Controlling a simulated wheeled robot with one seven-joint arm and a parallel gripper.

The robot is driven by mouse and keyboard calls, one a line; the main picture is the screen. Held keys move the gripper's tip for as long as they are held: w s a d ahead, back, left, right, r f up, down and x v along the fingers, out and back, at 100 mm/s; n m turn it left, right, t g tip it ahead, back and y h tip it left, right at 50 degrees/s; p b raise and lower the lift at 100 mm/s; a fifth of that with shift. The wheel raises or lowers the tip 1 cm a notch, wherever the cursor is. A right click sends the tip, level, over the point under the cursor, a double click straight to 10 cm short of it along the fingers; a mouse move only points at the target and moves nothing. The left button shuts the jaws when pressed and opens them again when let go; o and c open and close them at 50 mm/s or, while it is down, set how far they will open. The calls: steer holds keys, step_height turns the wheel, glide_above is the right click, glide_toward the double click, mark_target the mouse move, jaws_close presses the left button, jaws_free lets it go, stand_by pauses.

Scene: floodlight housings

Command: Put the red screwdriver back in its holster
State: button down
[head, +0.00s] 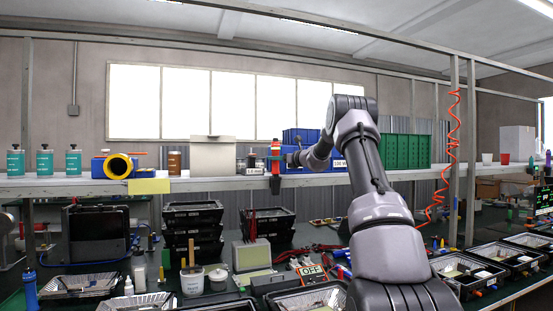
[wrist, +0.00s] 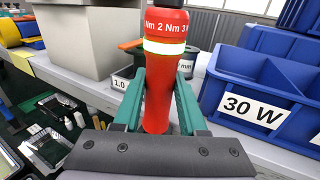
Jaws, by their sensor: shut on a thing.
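The red screwdriver (wrist: 158,100) has a pale band and a "Nm" scale near its dark cap. It stands roughly upright between the teal fingers of my gripper (wrist: 158,92), which are shut on its red body.
The shelf (head: 90,184) carries a grey box (head: 212,157) left of the screwdriver and blue bins (wrist: 262,95) close on its right, one labelled "30 W". Green bins (head: 404,151) stand farther right. Below is a bench crowded with black trays (head: 192,232).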

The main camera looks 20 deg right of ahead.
steer(key=shift+f, duration=0.7)
steer(key=shift+c, duration=1.9)
jaws_free()
steer(key=shift+f, duration=0.15)
steer(key=shift+s, duration=0.1)
steer(key=v, duration=1)
steer(key=shift+s+d, duration=0.25)
steer(key=shift+a, duration=0.1)
